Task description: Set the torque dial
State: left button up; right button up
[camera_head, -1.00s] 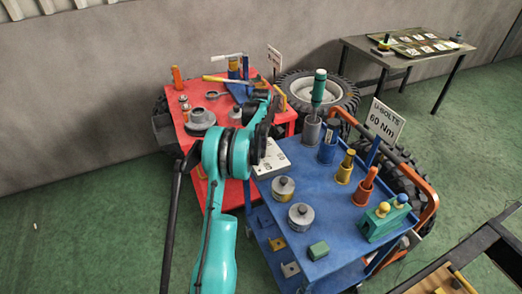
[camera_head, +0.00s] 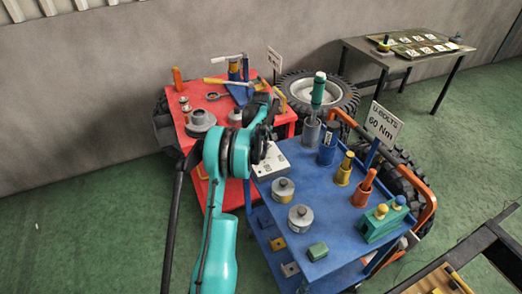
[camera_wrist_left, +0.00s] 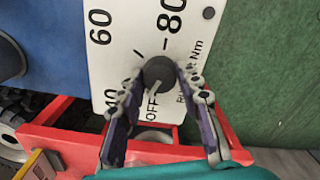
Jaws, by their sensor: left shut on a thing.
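The torque dial panel (camera_head: 270,162) is a white plate at the left corner of the blue cart. The left wrist view shows its face (camera_wrist_left: 105,70) with 40, 60, 80, OFF and Nm printed around a dark round knob (camera_wrist_left: 158,70). A pale pointer mark on the knob faces the OFF side. My left gripper (camera_wrist_left: 161,76) has its fingers on either side of the knob and is shut on it. In the head view my left arm hides the knob. A sign (camera_head: 383,124) behind the blue cart reads "U-BOLTS 60 Nm". My right gripper is not in view.
The blue cart top (camera_head: 340,215) holds grey round cans, a green block, coloured sockets and a green-handled tool (camera_head: 318,92). A red cart (camera_head: 200,130) with tools stands behind my left arm. Tyres, an orange rail and a table stand around.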

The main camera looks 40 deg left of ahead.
pick_arm(q)
jog(key=m+p, duration=0.1)
jog(key=m, duration=0.3)
jog(key=shift+m, duration=0.3)
jog(key=m+p, duration=0.1)
jog(key=m, duration=0.9)
jog(key=shift+m+p, duration=0.45)
jog(key=shift+m, duration=1.85)
jog(key=o, duration=1.2)
jog(key=shift+c, duration=0.2)
